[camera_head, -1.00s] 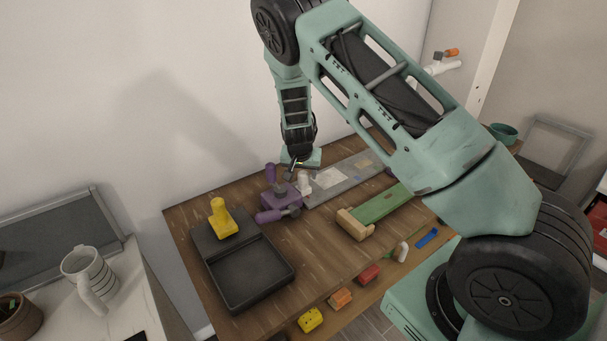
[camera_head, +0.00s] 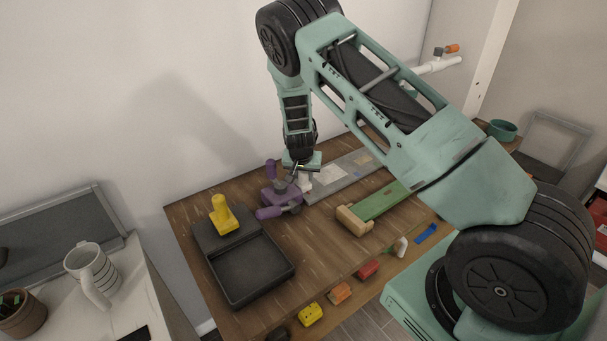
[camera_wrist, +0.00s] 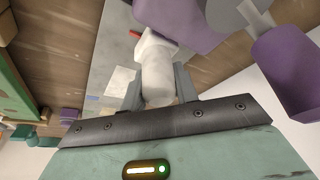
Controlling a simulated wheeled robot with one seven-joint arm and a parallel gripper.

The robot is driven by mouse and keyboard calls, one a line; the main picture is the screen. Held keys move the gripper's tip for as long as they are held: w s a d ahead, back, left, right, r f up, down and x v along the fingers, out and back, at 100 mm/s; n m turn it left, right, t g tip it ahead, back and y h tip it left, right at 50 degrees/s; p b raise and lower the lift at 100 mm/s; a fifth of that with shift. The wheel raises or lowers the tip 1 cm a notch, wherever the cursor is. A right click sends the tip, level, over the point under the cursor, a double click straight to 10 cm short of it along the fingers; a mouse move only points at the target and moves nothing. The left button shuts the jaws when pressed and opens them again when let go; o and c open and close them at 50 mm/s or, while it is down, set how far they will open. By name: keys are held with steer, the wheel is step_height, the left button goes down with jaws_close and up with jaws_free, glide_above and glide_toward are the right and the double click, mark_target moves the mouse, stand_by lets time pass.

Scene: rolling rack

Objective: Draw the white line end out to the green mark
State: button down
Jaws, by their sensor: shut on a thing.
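My gripper (camera_head: 301,174) is at the near-left end of the grey board, beside the purple device (camera_head: 282,196). In the wrist view my gripper (camera_wrist: 158,92) is shut on a white, blocky piece (camera_wrist: 157,72), which looks like the white line end. The white piece (camera_head: 305,184) shows only in small part in the head view. The purple device (camera_wrist: 182,20) is close beyond and to the right of the white piece in the wrist view. I cannot make out a line behind the piece. I cannot pick out the green mark with certainty.
The grey board (camera_head: 342,183) with pale patches runs to the right. A green board with a wooden end block (camera_head: 354,220) lies in front of it. Several coloured pieces line the front edge.

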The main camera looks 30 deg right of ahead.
steer(key=d+b, duration=0.4)
steer(key=d, duration=0.5)
steer(key=d+b, duration=0.3)
steer(key=d, duration=0.7)
steer(key=w+d+b, duration=0.1)
steer(key=d+b, duration=0.3)
steer(key=d, duration=0.5)
steer(key=shift+d+f+b, duration=0.1)
steer(key=shift+d+b, duration=0.2)
steer(key=shift+d, duration=0.7)
steer(key=c, duration=1.1)
jaws_free()
steer(key=shift+o, duration=0.2)
steer(key=shift+r, duration=0.2)
steer(key=b+v, duration=0.4)
steer(key=v, duration=1.3)
steer(key=shift+s+a, duration=0.15)
